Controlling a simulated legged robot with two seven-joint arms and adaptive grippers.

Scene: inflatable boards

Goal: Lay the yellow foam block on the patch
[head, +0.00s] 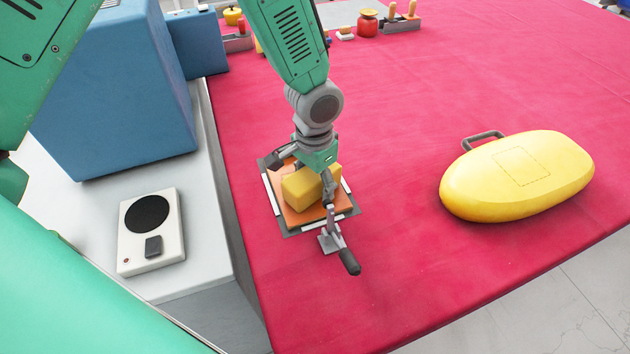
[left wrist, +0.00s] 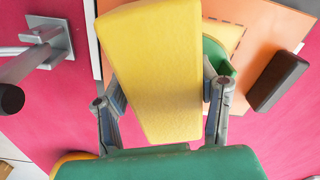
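The yellow foam block (head: 303,189) is between the fingers of my left gripper (head: 308,180), over an orange board (head: 296,216). In the left wrist view the block (left wrist: 158,70) fills the space between both fingers (left wrist: 163,100), which press against its sides. I cannot tell whether its underside touches the board. Beside the block, the wrist view shows part of a dashed outline on the orange board (left wrist: 270,25), with a yellow and green piece (left wrist: 218,50) partly hidden under the block. I cannot tell clearly which piece is the patch. My right gripper is not in view.
A clamp with a dark handle (head: 348,261) stands at the board's near edge. A dark block (left wrist: 279,81) lies on the board. A yellow inflatable (head: 474,195) with a dashed rectangle lies right on the red table (head: 400,110). A white device (head: 152,232) and blue box (head: 110,90) are left.

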